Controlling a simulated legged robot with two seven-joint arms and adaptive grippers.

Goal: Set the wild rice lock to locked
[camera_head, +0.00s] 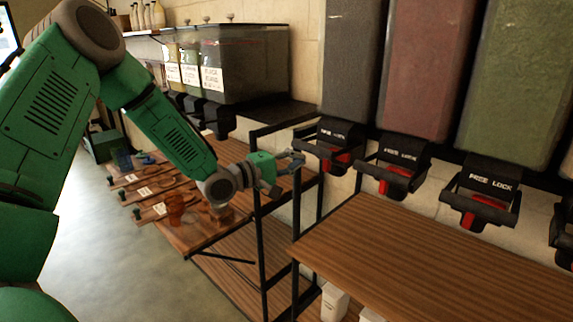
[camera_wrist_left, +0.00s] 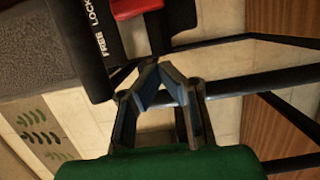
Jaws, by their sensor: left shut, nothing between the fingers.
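Three tall dispensers stand in a row: a dark grey one (camera_head: 350,60), a red-brown one (camera_head: 425,70) and a green one (camera_head: 515,80). No grain name is readable on them, but the dark grey one could be wild rice. Under it is a black lock unit (camera_head: 340,132) with white lettering and a red part (camera_head: 340,160). My left gripper (camera_head: 299,160) is shut and empty at the left side of this unit. In the left wrist view, the fingertips (camera_wrist_left: 152,72) meet just beside the black housing (camera_wrist_left: 85,40), marked "FREE LOCK"; contact is unclear. My right gripper is out of view.
Similar lock units (camera_head: 393,165) and (camera_head: 480,195) hang under the other dispensers. A wooden counter (camera_head: 420,250) lies below, right of a black metal frame (camera_head: 258,240). A lower shelf (camera_head: 190,235) holds glasses and small items.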

